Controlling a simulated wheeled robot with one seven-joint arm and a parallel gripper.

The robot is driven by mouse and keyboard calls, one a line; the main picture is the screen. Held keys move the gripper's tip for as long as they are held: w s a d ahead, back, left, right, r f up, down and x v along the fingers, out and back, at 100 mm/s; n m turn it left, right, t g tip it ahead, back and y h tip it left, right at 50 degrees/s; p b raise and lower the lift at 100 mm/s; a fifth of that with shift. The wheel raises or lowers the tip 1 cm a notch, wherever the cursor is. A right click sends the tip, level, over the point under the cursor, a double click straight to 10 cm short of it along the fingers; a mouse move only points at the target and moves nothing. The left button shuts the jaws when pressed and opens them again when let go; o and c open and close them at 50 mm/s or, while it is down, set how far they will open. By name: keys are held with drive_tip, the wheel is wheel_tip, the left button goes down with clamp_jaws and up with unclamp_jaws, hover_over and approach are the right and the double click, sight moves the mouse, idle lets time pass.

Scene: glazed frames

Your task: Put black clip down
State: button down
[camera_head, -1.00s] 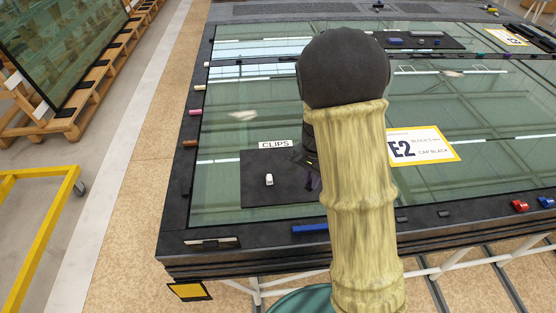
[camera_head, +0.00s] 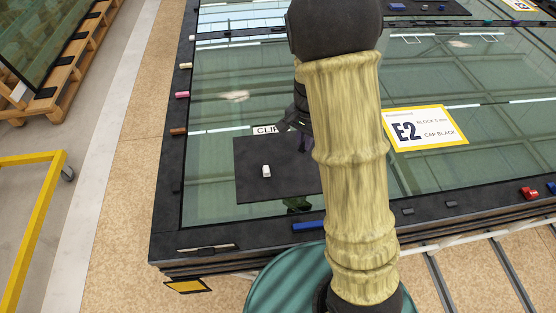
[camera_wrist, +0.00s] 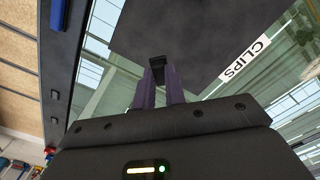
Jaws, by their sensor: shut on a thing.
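The black clip (camera_wrist: 157,62) is held between the purple fingers of my gripper (camera_wrist: 160,78) in the wrist view. The gripper is shut on it, over or close to the edge of the dark mat (camera_wrist: 190,30). The height above the surface is hard to tell. In the head view the mat (camera_head: 255,185) lies on the glass, with a small white clip (camera_head: 266,171) on it. My gripper (camera_head: 292,135) is by the mat's upper right part, largely hidden by my arm. The held clip cannot be made out there. The CLIPS label (camera_wrist: 245,60) lies beside the mat.
A blue bar (camera_head: 309,226) lies on the table's dark front rim, and a red clip (camera_head: 529,193) sits farther right. An E2 sign (camera_head: 425,127) lies on the glass. The mat around the white clip is clear. A yellow rail (camera_head: 35,230) stands at left.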

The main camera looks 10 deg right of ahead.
drive_tip(key=shift+f+p, duration=0.5)
drive_tip(key=shift+f, duration=2.45)
drive_tip(key=shift+f+p, duration=0.4)
drive_tip(key=shift+f, duration=1.7)
drive_tip(key=shift+f, duration=0.1)
drive_tip(key=c, duration=1.5)
unclamp_jaws()
drive_tip(key=shift+o, duration=0.2)
